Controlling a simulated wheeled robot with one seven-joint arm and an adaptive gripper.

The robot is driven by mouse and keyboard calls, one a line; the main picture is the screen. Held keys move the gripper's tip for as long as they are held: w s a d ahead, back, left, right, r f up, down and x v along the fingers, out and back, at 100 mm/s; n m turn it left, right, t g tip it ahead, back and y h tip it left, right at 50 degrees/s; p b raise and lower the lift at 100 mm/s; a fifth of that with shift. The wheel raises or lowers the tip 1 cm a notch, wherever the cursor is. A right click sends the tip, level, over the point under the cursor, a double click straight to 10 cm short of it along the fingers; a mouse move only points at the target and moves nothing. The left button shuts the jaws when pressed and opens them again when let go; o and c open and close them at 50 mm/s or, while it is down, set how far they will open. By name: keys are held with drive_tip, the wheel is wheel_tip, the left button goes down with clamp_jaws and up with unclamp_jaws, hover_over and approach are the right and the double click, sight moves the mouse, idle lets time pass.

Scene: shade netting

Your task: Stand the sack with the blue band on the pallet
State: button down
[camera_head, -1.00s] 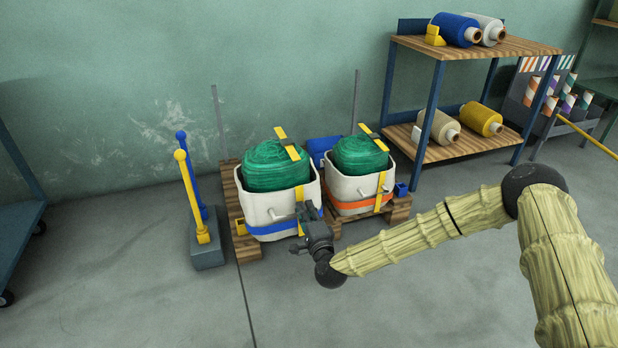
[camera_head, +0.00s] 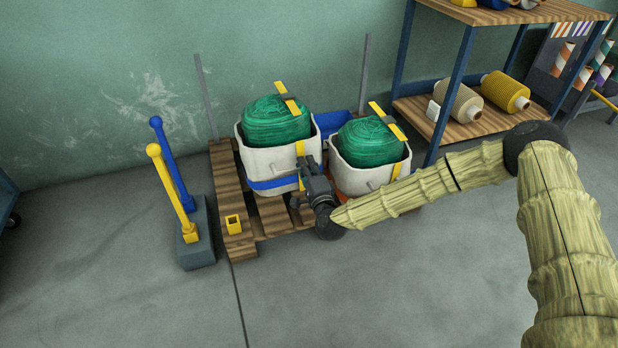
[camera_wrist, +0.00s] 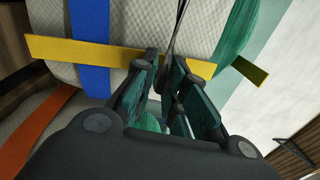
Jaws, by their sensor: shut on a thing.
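The sack with the blue band (camera_head: 272,184) is white, filled with green netting and crossed by a yellow strap. It is over the pallet (camera_head: 228,190), leaning slightly, close beside the orange-banded sack. Its base seems raised off the boards, but contact is hard to tell. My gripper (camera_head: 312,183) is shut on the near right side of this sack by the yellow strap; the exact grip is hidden. In the wrist view the blue band (camera_wrist: 90,45) and yellow strap (camera_wrist: 75,50) lie just beyond the fingers (camera_wrist: 160,90).
The orange-banded sack (camera_head: 365,178) stands on the right, partly hidden by my arm. The pallet's left boards are bare, with a yellow socket (camera_head: 235,224) at the front corner. Yellow and blue posts (camera_head: 168,180) stand left. A shelf of rolls (camera_head: 470,127) is at right.

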wheel_tip(320, 180, down, 8)
drive_tip(key=b, duration=0.4)
drive_tip(key=shift+a+f, duration=0.15)
drive_tip(key=shift+f, duration=0.05)
drive_tip(key=c, duration=1.5)
unclamp_jaws()
drive_tip(key=shift+s+f, duration=0.1)
drive_tip(key=shift+f, duration=0.05)
drive_tip(key=shift+s, duration=0.1)
drive_tip(key=p+v, duration=0.5)
drive_tip(key=v, duration=0.6)
drive_tip(key=shift+s+d+p, duration=0.2)
drive_tip(key=shift+s+p, duration=0.15)
